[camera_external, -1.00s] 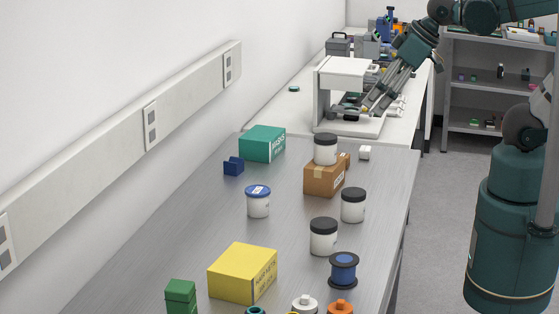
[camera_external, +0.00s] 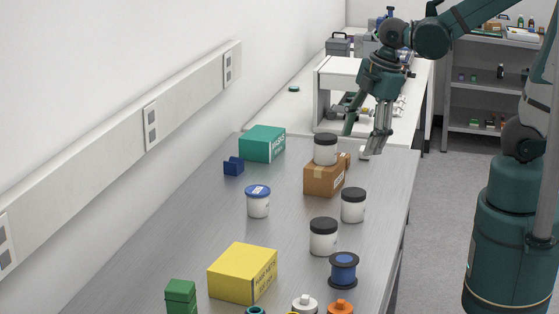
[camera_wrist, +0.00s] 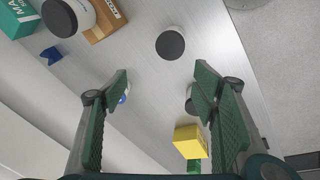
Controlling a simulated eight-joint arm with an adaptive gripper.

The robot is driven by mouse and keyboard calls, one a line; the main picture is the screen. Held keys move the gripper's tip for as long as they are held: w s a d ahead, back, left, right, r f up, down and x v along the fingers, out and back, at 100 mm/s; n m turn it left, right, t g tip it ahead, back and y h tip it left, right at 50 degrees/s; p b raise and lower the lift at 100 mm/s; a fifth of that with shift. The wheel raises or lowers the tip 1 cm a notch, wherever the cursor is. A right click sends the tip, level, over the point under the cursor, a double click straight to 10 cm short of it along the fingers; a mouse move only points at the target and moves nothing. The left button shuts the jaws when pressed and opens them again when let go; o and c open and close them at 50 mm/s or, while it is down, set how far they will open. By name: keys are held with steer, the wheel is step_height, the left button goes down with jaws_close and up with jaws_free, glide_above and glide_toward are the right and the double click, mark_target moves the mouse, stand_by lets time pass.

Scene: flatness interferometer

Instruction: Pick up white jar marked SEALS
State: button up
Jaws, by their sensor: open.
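Several white jars stand in view, and I cannot read which one is marked SEALS. One black-lidded jar (camera_external: 325,150) sits on a brown box (camera_external: 322,180). Two more black-lidded jars, a right one (camera_external: 353,206) and a nearer one (camera_external: 323,238), stand on the grey table, as does a blue-lidded jar (camera_external: 258,203). My gripper (camera_external: 360,141) is open and empty, pointing down above the table's far end, behind the brown box. In the wrist view, a black-lidded jar (camera_wrist: 170,43) lies beyond the fingertips (camera_wrist: 161,75); the fingers partly hide two other jars.
A teal box (camera_external: 262,144) and a small blue holder (camera_external: 233,166) stand left of the jars. A yellow box (camera_external: 243,274), a blue spool (camera_external: 343,269) and a green block (camera_external: 180,296) are nearer. A white instrument (camera_external: 340,75) stands behind my gripper.

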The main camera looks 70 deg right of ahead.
mark_target(354, 192)
steer(key=f+n+g, duration=0.1)
steer(key=f+n, duration=0.1)
steer(key=f, duration=0.1)
steer(key=w+f+n+b, duration=0.1)
steer(key=f+n, duration=0.1)
steer(key=f, duration=0.2)
steer(key=f+n+g+b, duration=0.1)
steer(key=f+n, duration=0.2)
steer(key=shift+w+d+f+g, duration=0.1)
steer(key=shift+w+f+g, duration=0.2)
steer(key=shift+f, duration=0.05)
steer(key=shift+f+n, duration=0.5)
steer(key=shift+f, duration=0.1)
steer(key=shift+f+b, duration=0.4)
steer(key=shift+f, duration=0.9)
steer(key=shift+f, duration=0.15)
steer(key=shift+s+f+b, duration=0.1)
steer(key=shift+f+b, duration=0.2)
steer(key=shift+f, duration=2.15)
steer(key=c, duration=1.1)
